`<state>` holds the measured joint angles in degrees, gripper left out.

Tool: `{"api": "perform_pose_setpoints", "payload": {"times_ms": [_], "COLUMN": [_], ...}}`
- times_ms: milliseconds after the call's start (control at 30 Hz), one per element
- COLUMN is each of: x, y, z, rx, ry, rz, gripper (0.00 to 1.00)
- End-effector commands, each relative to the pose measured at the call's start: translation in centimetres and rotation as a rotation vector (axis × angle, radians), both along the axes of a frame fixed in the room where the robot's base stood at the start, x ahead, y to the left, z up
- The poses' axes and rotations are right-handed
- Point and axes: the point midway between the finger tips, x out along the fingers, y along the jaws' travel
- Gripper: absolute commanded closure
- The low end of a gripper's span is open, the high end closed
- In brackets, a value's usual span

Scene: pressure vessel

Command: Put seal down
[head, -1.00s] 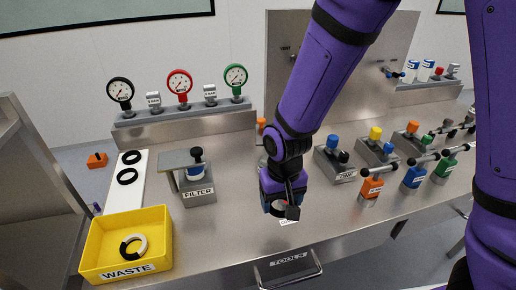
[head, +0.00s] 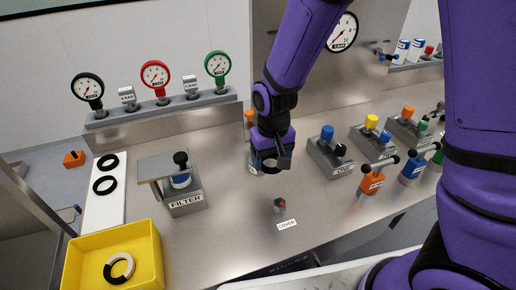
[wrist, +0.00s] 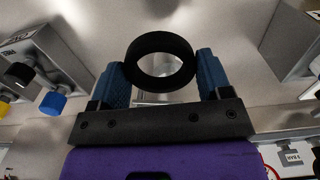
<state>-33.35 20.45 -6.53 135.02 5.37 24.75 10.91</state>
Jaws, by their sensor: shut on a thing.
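My gripper (head: 274,162) is over the middle of the steel bench, behind the COVER label. In the wrist view its two blue fingers are shut on a black seal ring (wrist: 160,41), one on each side of it. In the head view the held seal is mostly hidden by the gripper. Two more black seals, a far one (head: 108,161) and a near one (head: 105,185), lie flat on a white strip (head: 103,212) at the left. A black-and-white ring (head: 119,267) lies in the yellow waste bin (head: 75,268).
The FILTER block (head: 185,200) with a grey plate and black knob stands left of my gripper. A small grey part with a red top (head: 280,205) stands behind the COVER label (head: 287,224). Valve blocks (head: 331,157) stand to the right. Bench between filter and cover is bare.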

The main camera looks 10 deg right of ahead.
Motion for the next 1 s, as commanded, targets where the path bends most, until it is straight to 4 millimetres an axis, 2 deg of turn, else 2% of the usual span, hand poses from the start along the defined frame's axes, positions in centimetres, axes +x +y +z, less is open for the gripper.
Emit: {"api": "perform_pose_setpoints", "payload": {"times_ms": [33, 200, 400, 567, 867, 1000], "x": [1.3, 5.1, 8.3, 9.1, 9.1, 9.1], "y": [0.2, 1.0, 1.7, 1.8, 1.8, 1.8], "z": [-0.2, -0.5, -0.8, -1.0, -4.2, -4.4], "rx": [0.0, 0.0, 0.0, 0.0, 0.0, 0.0], "ry": [-0.001, 0.0, 0.0, 0.0, 0.002, 0.0], "rz": [-0.001, -0.001, 0.0, 0.001, 0.0, 0.001], "gripper": [0.51, 0.51, 0.51, 0.51, 0.51, 0.51]}}
